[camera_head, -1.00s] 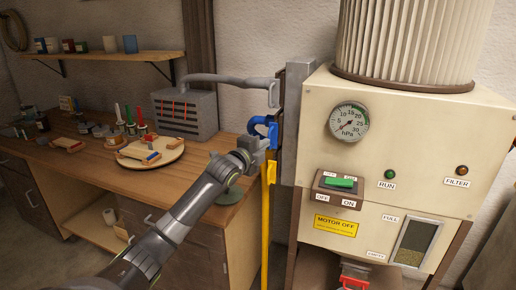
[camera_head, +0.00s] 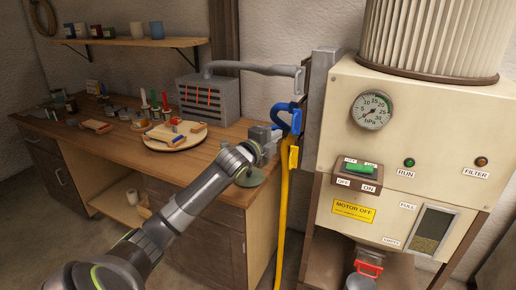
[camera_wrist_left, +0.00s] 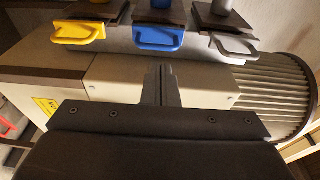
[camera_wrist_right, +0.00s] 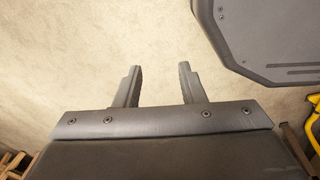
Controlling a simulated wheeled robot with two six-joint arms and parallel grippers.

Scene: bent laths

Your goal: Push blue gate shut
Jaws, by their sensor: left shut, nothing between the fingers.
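The blue gate handle (camera_head: 288,118) is a loop on the duct column beside the cream machine. It juts left, between the grey pipe above and the yellow handle (camera_head: 293,157) below. The blue handle (camera_wrist_left: 160,38) shows in the left wrist view, between the yellow handle (camera_wrist_left: 78,33) and the grey handle (camera_wrist_left: 234,46). My left gripper (camera_head: 274,136) is just left of and below the blue loop. In the left wrist view, my left gripper's fingers (camera_wrist_left: 160,72) are shut and empty, pointing at the blue handle with a small apparent gap. My right gripper (camera_wrist_right: 158,80) is open and empty.
The cream machine (camera_head: 340,150) with its gauge stands right of the gates. A yellow pipe (camera_head: 284,215) runs down below them. A wooden workbench (camera_head: 220,165) with a round board (camera_head: 160,147) and a grey box (camera_head: 190,92) is at left.

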